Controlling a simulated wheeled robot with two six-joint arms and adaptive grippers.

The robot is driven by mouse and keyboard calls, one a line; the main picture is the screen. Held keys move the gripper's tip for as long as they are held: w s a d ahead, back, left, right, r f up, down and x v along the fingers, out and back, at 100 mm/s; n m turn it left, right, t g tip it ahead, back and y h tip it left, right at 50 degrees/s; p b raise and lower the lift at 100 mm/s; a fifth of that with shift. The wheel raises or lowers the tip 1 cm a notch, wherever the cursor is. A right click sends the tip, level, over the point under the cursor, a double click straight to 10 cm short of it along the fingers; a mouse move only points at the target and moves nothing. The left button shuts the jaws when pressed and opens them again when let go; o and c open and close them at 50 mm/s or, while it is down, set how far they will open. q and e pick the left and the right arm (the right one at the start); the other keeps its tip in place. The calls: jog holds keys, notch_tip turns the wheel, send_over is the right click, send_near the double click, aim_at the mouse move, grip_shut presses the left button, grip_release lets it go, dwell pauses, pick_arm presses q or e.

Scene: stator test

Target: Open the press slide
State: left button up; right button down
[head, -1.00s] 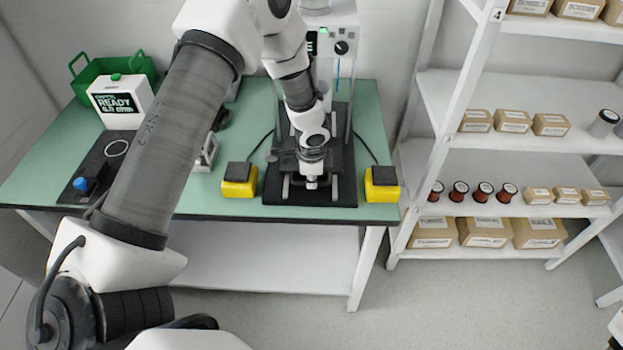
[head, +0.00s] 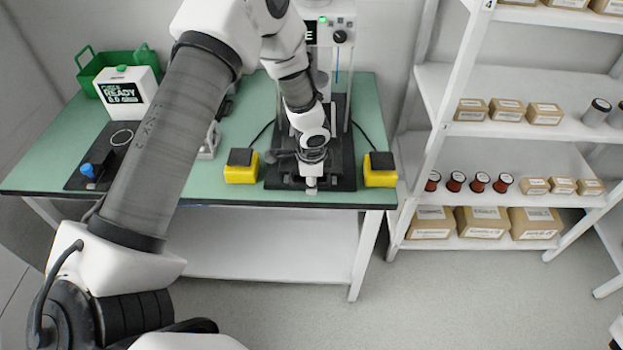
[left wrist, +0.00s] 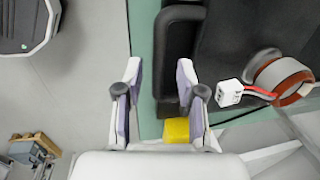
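The press (head: 344,37) stands at the back of the green table, on a black base (head: 344,172). My left gripper (head: 310,184) points down at the front of that base and hides most of the slide. In the left wrist view the two fingers (left wrist: 158,80) are apart with nothing clearly held between them. A black bar (left wrist: 178,45) lies by the right finger, which partly covers it; I cannot tell whether they touch. A stator with copper windings (left wrist: 285,80) and a white connector (left wrist: 230,93) show to the right over black.
Yellow button boxes flank the press, left (head: 241,168) and right (head: 380,171). A white READY tester (head: 127,92) and green crate (head: 88,62) stand at the left. Shelves with boxes (head: 545,115) stand at the right. Open floor (head: 450,300) lies in front.

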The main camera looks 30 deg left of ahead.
pick_arm(q)
notch_tip(320, 180, up, 12)
jog(key=s+d, duration=0.1)
jog(key=shift+s, duration=0.35)
jog(key=shift+f, duration=0.15)
jog(key=shift+d, duration=0.1)
